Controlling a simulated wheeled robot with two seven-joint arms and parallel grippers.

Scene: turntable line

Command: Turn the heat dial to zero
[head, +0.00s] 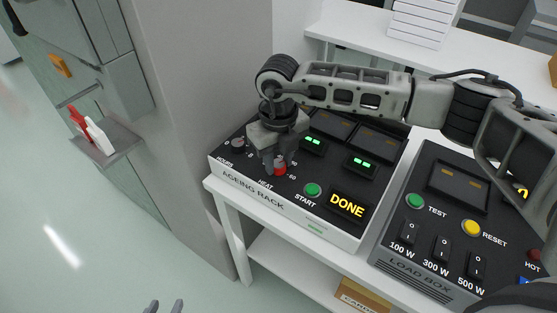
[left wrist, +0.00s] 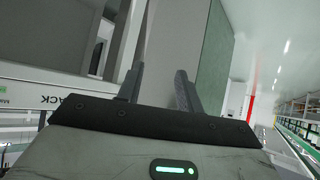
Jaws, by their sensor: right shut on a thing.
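The ageing rack (head: 250,193) is a white box with a black sloped top on a white table. Its red heat dial (head: 280,168) sits above the word HEAT, with 60 printed beside it. My right gripper (head: 276,162) points down and is shut on the heat dial, and its fingers partly hide the dial and its marks. A yellow DONE display (head: 347,206) is lit, next to a green START button (head: 312,190). My left gripper (head: 165,308) shows only its fingertips at the bottom edge. In the left wrist view its fingers (left wrist: 160,88) are apart with nothing between them.
A grey HOURS knob (head: 238,143) is left of the heat dial. The load box (head: 410,265) with buttons and switches stands to the right. A grey pillar (head: 205,90) rises close to the rack's left. A carton (head: 362,298) is below the table. The floor at left is clear.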

